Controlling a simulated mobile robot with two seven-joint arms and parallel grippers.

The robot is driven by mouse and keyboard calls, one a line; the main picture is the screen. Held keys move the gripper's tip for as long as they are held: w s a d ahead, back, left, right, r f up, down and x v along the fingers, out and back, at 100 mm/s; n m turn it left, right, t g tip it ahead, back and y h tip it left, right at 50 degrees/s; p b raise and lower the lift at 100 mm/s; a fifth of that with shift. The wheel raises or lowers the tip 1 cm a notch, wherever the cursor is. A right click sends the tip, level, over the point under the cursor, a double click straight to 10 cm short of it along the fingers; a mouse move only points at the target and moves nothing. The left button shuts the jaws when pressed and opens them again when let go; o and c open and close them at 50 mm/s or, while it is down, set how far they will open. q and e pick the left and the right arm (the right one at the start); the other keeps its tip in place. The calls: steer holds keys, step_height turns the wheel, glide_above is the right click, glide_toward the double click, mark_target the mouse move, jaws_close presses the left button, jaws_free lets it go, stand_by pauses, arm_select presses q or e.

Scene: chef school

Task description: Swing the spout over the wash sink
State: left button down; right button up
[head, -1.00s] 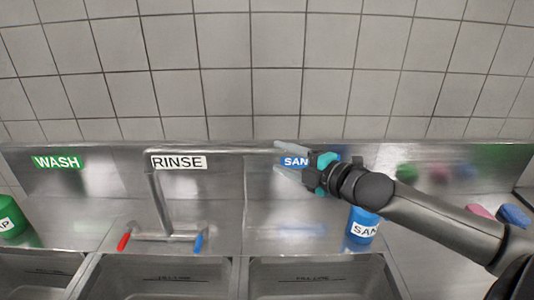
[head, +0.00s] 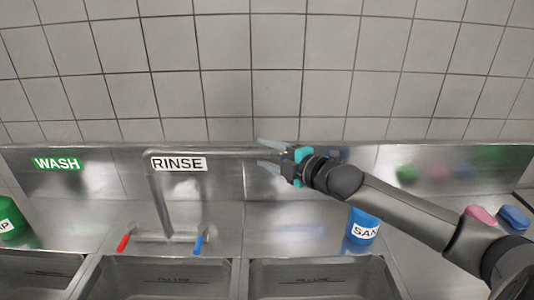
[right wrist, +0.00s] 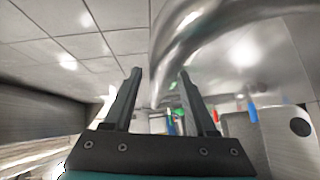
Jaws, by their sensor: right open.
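The metal spout (head: 215,151) rises from the faucet behind the rinse basin and points right along the backsplash, toward the sanitize side. Its upright (head: 158,205) stands between a red handle (head: 123,243) and a blue handle (head: 198,245). My right gripper (head: 268,154) is open, with its fingers to either side of the spout's outer end in the head view. In the right wrist view the spout (right wrist: 185,35) curves in front of the open fingers; contact is unclear. The wash sink (head: 38,275) is at the far left, below the green WASH label (head: 58,163). My left gripper does not show.
The rinse basin (head: 160,278) and sanitize basin (head: 315,280) lie along the front. A blue container (head: 362,226) stands below my right forearm. A green container (head: 10,222) is at the left edge. Pink (head: 480,215) and blue (head: 514,218) items lie at right.

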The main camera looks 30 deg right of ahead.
jaws_close()
stand_by(0.4)
stand_by(1.0)
